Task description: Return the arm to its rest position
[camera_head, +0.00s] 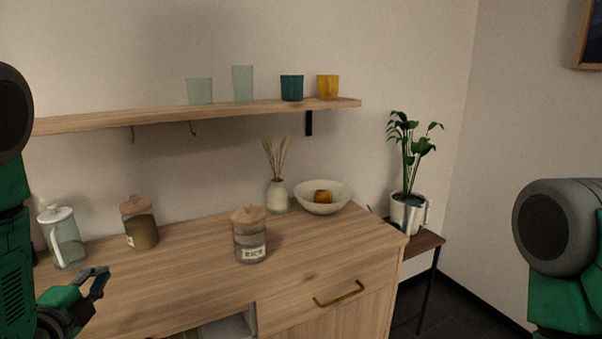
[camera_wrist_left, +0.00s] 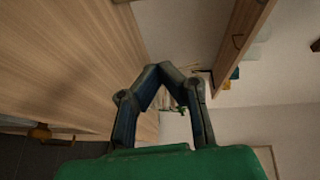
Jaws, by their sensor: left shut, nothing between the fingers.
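My left gripper (camera_head: 98,283) is at the lower left of the head view, in front of the wooden cabinet top (camera_head: 185,275). Its dark fingers are shut with nothing between them. In the left wrist view the left gripper (camera_wrist_left: 160,72) shows its fingertips meeting near the middle, apart from any object. Part of my right arm (camera_head: 560,235) shows at the right edge of the head view. My right gripper is out of view.
A rice jar (camera_head: 250,240), a brown-filled jar (camera_head: 140,228) and a white-lidded pitcher (camera_head: 65,240) stand on the cabinet. A bowl (camera_head: 323,203) and vase (camera_head: 278,196) stand behind. A shelf (camera_head: 200,115) holds several cups. A potted plant (camera_head: 408,205) is right.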

